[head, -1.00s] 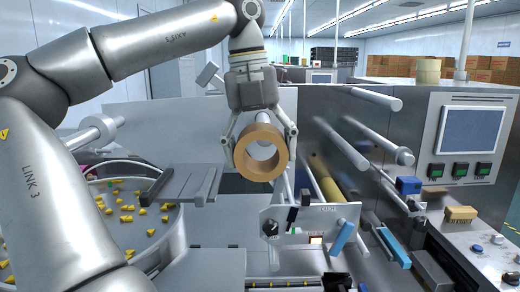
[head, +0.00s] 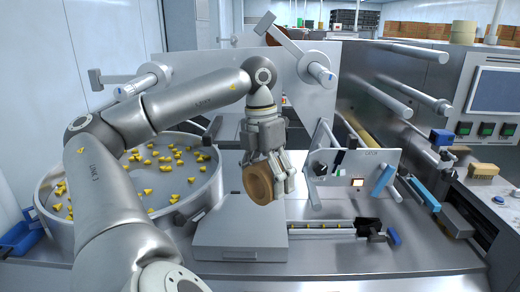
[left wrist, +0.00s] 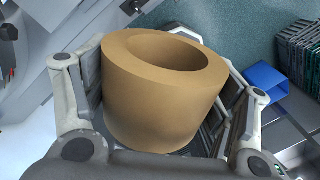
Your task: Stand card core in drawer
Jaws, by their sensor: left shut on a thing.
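The card core (head: 258,184) is a thick brown cardboard ring. My left gripper (head: 276,178) is shut on it and holds it in the air above a grey metal box (head: 240,228) on the machine. In the left wrist view the core (left wrist: 150,105) fills the middle, one finger on each side, its hollow end facing up in the picture. In the head view the core is tilted and partly covered by the fingers. I cannot make out an open drawer in either view. My right gripper does not show.
A round bowl (head: 48,212) with several yellow pieces stands at left. A control panel plate (head: 352,172) with blue handles is close right of the core. A blue bin (left wrist: 268,80) shows in the left wrist view.

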